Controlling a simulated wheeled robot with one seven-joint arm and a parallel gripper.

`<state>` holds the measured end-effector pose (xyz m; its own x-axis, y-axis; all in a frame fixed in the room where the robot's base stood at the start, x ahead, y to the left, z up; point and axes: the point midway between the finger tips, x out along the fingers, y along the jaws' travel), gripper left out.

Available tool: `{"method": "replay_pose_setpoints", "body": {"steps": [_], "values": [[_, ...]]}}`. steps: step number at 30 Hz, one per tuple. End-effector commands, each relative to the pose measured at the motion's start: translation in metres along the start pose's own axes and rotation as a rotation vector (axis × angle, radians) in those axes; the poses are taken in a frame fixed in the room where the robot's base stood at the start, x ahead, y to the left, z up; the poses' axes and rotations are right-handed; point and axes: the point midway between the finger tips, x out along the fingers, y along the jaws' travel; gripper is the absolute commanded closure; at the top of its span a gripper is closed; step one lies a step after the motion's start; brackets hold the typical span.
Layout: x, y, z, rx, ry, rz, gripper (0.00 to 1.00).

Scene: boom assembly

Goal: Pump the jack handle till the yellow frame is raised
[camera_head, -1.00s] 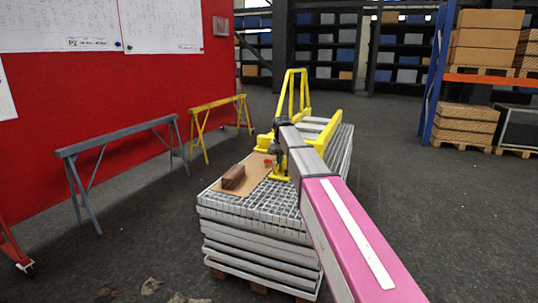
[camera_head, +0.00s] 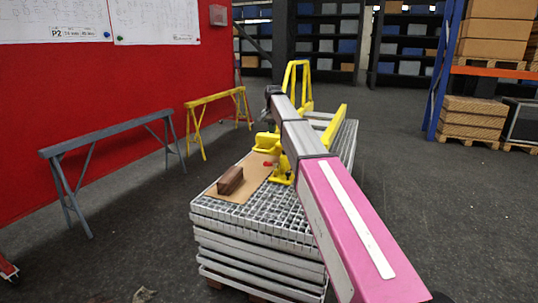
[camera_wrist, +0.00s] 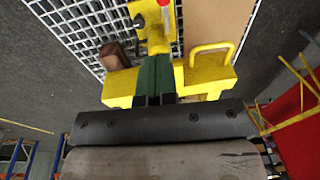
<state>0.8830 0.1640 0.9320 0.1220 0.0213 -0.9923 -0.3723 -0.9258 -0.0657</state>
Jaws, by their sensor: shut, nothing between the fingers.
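The yellow jack (camera_head: 283,173) with a red knob (camera_head: 267,164) stands on the grating stack, partly behind my arm. The yellow frame (camera_head: 334,128) lies beyond it, with an upright hoop (camera_head: 298,76) at its far end. In the wrist view my gripper (camera_wrist: 155,62) appears shut and empty, its dark green fingers together over a yellow bar (camera_wrist: 205,76) with a loop handle. The jack with its red knob also shows there, just beyond the fingertips (camera_wrist: 155,25). I cannot make out the jack handle clearly, or whether the fingers touch anything.
A brown block (camera_head: 230,180) lies on a cardboard sheet (camera_head: 255,172) on the grating stack (camera_head: 255,228). A grey trestle (camera_head: 110,145) and a yellow trestle (camera_head: 213,98) stand along the red wall at left. Racks with boxes (camera_head: 475,115) are at right. The floor right of the stack is clear.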

Motion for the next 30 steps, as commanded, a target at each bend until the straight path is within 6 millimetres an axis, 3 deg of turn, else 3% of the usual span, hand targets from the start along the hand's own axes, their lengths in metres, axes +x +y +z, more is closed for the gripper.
{"method": "replay_pose_setpoints", "body": {"steps": [11,28,30], "values": [[0.007,0.0,0.0,0.0,0.0,0.0,1.0],[0.105,0.0,0.001,0.0,-0.001,0.001,1.0],[0.114,-0.001,0.009,-0.001,-0.001,0.0,1.0]]}}
